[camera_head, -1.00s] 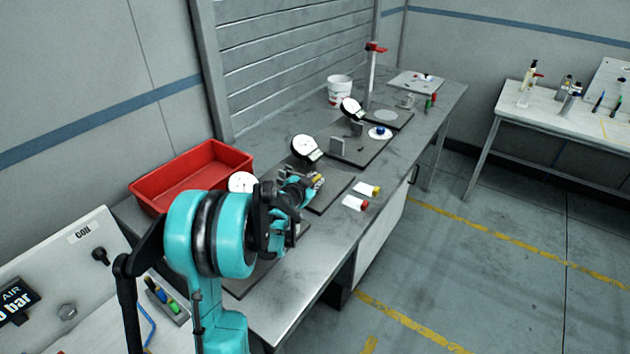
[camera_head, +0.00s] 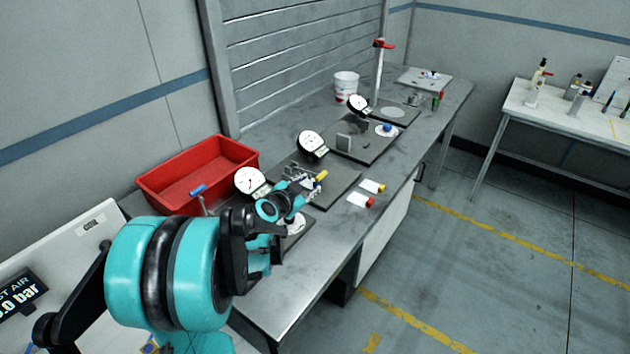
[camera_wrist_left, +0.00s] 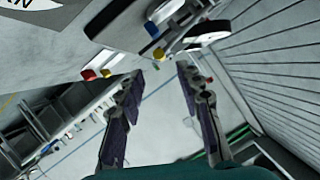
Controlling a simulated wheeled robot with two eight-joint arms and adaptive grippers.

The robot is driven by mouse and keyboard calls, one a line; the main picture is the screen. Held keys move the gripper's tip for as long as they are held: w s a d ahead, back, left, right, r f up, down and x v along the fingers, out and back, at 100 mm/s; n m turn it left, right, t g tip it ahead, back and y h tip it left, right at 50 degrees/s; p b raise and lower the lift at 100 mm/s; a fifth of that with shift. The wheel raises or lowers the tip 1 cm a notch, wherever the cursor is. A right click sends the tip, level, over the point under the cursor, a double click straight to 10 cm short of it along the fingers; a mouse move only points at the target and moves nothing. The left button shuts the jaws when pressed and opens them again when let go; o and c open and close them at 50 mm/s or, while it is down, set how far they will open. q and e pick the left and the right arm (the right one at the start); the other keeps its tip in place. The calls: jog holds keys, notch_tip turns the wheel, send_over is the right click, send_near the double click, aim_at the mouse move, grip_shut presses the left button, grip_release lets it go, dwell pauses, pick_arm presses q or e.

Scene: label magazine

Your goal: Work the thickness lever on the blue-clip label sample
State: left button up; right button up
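The white dial gauge nearest me (camera_head: 250,181) stands on a dark base at the near part of the bench. A blue-handled lever (camera_head: 198,190) rises to its left. A small blue piece, perhaps the blue clip (camera_head: 317,187), shows beside a yellow one just past my left gripper (camera_head: 297,203). The blue piece (camera_wrist_left: 151,29) also shows at the top of the left wrist view. There my left gripper (camera_wrist_left: 157,76) has its two fingers wide apart with nothing between them. Its fingertips are hard to see in the head view. My right gripper is not in view.
A red bin (camera_head: 197,165) stands left of the gauges. Further dial gauges (camera_head: 312,144) stand along the bench. White pieces with a red end (camera_head: 361,201) and a yellow end (camera_head: 373,186) lie at the bench's right. Bare bench top (camera_head: 283,305) shows in front.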

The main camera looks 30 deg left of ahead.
pick_arm(q)
jog(key=shift+v, duration=1.05)
jog(key=shift+w+r, duration=0.1)
jog(key=shift+r, duration=0.1)
jog(key=c, duration=0.6)
jog(key=w+r+n+g+p, duration=0.1)
jog(key=r+p, duration=0.2)
jog(key=r+g+h+p, duration=0.1)
jog(key=r+g+p, duration=0.1)
jog(key=r+p, duration=0.1)
jog(key=w+r+n+g+p, duration=0.1)
jog(key=r+p, duration=0.2)
jog(key=r, duration=0.1)
jog(key=shift+w+a+n+p, duration=0.3)
jog(key=shift+a+p, duration=0.1)
grip_shut()
jog(key=g+b, duration=0.1)
jog(key=b, duration=0.2)
send_over(323, 172)
jog(key=s, duration=0.3)
jog(key=shift+n+h, duration=0.3)
jog(key=f, duration=0.6)
jog(key=shift+s+d+f, duration=0.15)
jog(key=shift+s+f, duration=0.05)
jog(key=shift+f, duration=0.15)
jog(key=f, duration=0.2)
jog(key=shift+w+f, duration=0.2)
jog(key=shift+f, duration=0.1)
jog(key=shift+f+b, duration=0.45)
jog(key=shift+f, duration=0.3)
